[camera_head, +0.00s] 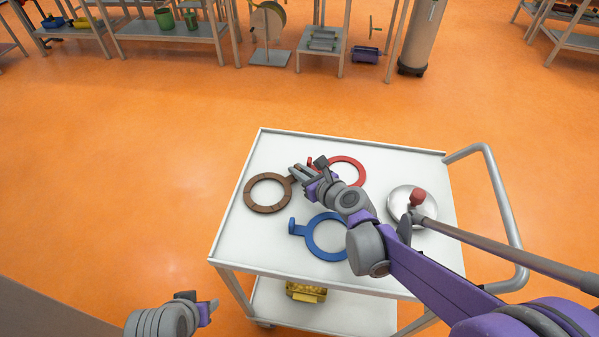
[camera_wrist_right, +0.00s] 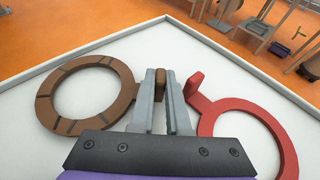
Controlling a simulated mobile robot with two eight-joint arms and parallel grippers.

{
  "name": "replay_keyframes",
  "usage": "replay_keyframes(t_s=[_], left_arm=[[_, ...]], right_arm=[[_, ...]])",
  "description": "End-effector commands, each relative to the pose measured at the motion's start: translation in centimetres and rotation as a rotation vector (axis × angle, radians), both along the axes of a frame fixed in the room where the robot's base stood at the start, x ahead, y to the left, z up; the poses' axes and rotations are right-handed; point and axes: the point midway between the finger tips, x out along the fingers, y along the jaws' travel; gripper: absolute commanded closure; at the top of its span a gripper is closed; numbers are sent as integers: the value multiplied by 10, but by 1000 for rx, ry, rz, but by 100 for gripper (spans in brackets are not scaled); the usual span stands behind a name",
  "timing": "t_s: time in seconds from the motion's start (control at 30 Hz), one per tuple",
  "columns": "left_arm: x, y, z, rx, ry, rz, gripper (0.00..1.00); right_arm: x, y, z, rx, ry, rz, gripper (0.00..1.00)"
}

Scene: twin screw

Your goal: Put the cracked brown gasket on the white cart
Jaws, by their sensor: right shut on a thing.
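The brown gasket (camera_head: 250,203) is a flat ring with dark crack lines and a tab, at the left of the white cart's top (camera_head: 290,145). It also shows at left in the right wrist view (camera_wrist_right: 47,105). My right gripper (camera_head: 297,176) is shut on the gasket's tab (camera_wrist_right: 160,84), which sits between the two fingers in the wrist view. The ring lies on the cart top or just above it; I cannot tell which. My left gripper (camera_head: 207,309) is low at the bottom left, away from the cart, and its fingers are unclear.
A red ring (camera_head: 356,166) lies close to the right of my right gripper, and a blue ring (camera_head: 315,244) lies nearer the front. A silver round lid-like piece (camera_head: 403,201) with a red knob is at right. The cart has a metal handle (camera_head: 505,210).

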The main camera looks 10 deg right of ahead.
Motion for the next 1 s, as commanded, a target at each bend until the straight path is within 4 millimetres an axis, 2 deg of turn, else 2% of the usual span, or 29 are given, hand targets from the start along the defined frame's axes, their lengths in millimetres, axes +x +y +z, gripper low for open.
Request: replay_keyframes(t_s=[0.37, 0.4, 0.47, 0.83, 1.0], left_arm=[[0, 0, -4, 0, 1, 0, 50], [0, 0, -4, 0, 1, 0, 50], [0, 0, -3, 0, 1, 0, 50], [0, 0, 1, 0, 0, 0, 50], [0, 0, 7, 0, -2, 0, 50]], right_arm=[[0, 0, -6, 0, 0, 0, 100], [0, 0, -6, 0, 0, 0, 81], [0, 0, -5, 0, 0, 0, 74], [-2, -1, 0, -1, -1, -1, 74], [-25, -13, 11, -2, -1, -2, 74]])
